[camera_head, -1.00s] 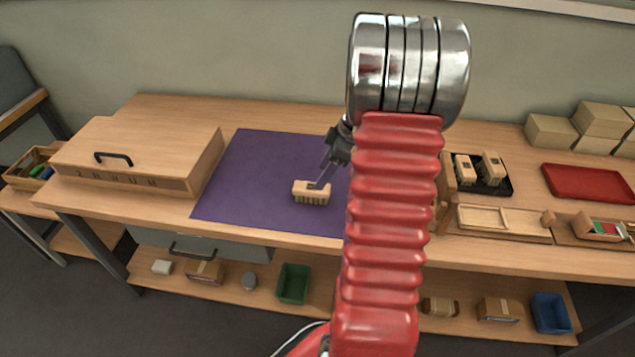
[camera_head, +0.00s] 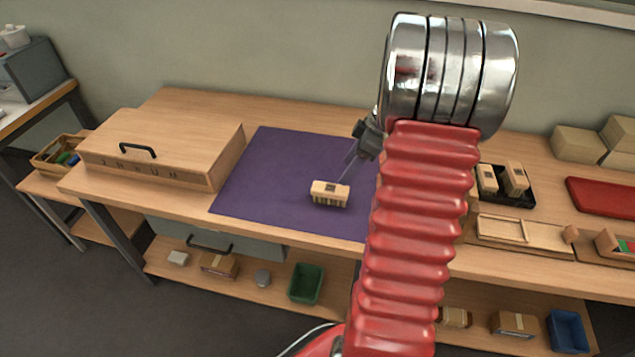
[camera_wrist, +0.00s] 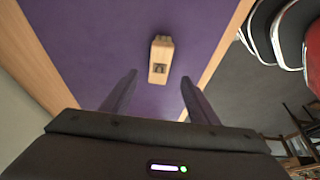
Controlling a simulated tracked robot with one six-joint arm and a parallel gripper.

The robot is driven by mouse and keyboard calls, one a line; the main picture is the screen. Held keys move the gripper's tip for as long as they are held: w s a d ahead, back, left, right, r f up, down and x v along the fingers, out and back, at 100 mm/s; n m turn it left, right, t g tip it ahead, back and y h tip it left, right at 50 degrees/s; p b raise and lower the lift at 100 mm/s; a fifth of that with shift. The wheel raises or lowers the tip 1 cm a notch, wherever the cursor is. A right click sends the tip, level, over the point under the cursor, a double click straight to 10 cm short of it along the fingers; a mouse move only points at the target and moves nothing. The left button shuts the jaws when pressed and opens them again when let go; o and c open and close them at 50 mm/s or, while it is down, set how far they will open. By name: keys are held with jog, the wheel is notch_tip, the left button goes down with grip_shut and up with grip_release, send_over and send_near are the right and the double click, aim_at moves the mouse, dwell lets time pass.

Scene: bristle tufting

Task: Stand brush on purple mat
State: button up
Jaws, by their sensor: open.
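The brush (camera_head: 329,193) stands on the purple mat (camera_head: 265,175), bristles down and wooden block on top, near the mat's front edge. In the wrist view the brush (camera_wrist: 160,60) lies beyond the fingertips, between their lines, with purple mat (camera_wrist: 95,45) around it. My gripper (camera_wrist: 158,82) is open and empty, apart from the brush. In the head view my gripper (camera_head: 352,165) is just behind and right of the brush. My red arm hides the right part of the mat.
A wooden box with a black handle (camera_head: 165,150) stands left of the mat. A black tray (camera_head: 512,190) with more brushes, a wooden fixture (camera_head: 505,230) and a red tray (camera_head: 603,197) are to the right. Bins stand on the lower shelf.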

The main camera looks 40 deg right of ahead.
jog(key=a+r+m+h, duration=0.1)
jog(key=a+r, duration=0.3)
jog(key=a, duration=0.3)
jog(key=s+a+r+m, duration=0.1)
jog(key=a+r, duration=0.2)
jog(key=a, duration=0.3)
jog(key=a+r+m+h, duration=0.1)
jog(key=a+r, duration=0.3)
jog(key=a, duration=0.3)
jog(key=s+a+r+m+t, duration=0.1)
jog(key=s+a+r+m, duration=0.1)
jog(key=s+a, duration=0.4)
jog(key=s+a+r+m+t, duration=0.1)
jog(key=s+a+m, duration=0.1)
jog(key=s+a, duration=0.3)
jog(key=shift+s+a+r+m+h, duration=0.3)
jog(key=shift+s+a+r+h, duration=0.1)
jog(key=shift+a, duration=1.55)
